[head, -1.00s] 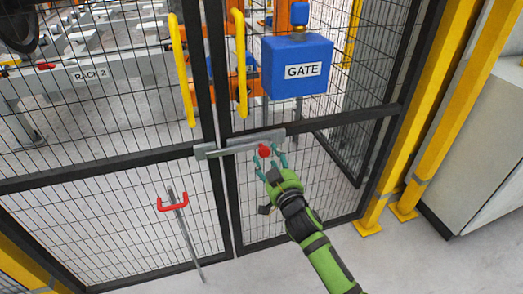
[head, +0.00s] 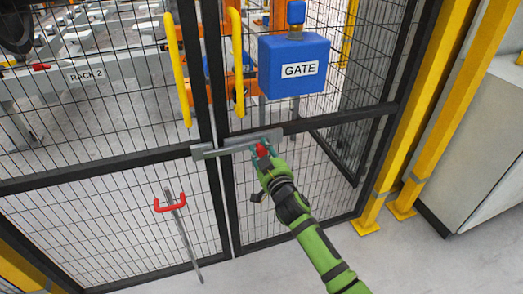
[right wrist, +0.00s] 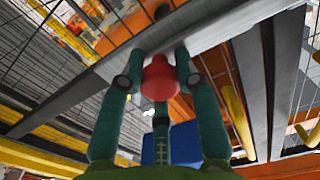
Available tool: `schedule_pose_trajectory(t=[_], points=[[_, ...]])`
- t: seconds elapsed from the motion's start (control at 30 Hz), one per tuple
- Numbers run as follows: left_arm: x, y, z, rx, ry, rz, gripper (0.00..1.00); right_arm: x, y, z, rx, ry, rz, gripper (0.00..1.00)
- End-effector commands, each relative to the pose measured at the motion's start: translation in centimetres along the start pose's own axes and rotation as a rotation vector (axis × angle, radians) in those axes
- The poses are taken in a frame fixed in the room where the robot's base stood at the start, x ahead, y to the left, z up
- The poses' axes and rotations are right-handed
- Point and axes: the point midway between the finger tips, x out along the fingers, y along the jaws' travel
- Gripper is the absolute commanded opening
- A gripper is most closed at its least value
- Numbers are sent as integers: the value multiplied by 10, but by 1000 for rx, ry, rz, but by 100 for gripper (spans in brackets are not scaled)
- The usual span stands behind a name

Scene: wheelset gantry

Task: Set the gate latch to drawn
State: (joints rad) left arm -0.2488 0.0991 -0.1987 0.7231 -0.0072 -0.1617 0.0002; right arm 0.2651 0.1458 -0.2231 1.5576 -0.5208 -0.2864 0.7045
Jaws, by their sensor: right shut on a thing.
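The gate latch (head: 209,151) is a grey metal bar across the meeting frames of the two mesh gate leaves. Its red knob (head: 262,151) is at the right part of the bar. My right gripper (head: 263,154) is shut on the red knob. In the right wrist view the fingers close around the knob (right wrist: 159,78), with the grey bar (right wrist: 215,32) just beyond it. The bar still spans the gap between the two leaves. My left gripper is not in view.
Yellow handles (head: 178,70) stand on both leaves. A drop rod with a red handle (head: 170,204) is at lower left. Yellow posts (head: 440,110) and a grey cabinet (head: 485,160) stand at right.

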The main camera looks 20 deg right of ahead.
Motion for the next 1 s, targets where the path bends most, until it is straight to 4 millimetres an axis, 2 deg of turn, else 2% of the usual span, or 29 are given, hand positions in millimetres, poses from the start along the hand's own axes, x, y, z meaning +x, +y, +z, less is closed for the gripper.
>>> schedule_pose_trajectory(t=[0.17, 0.3, 0.47, 0.67, 0.7, 0.73, 1.0], points=[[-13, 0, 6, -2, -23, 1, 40, 1, 35, -8, -9, 7, 6, 0], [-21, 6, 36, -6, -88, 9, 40, 1, 58, -8, -7, 10, 4, 0], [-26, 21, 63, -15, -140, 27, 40, 1, 66, -8, -5, 13, 5, 0], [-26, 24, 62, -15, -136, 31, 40, 2, 67, -9, -6, 16, 7, 0], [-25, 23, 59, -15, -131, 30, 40, 2, 67, -9, -7, 16, 7, 43], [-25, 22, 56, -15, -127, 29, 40, 2, 67, -9, -7, 16, 6, 55], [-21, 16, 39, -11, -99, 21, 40, 1, 65, -5, -4, 9, 4, 56]])
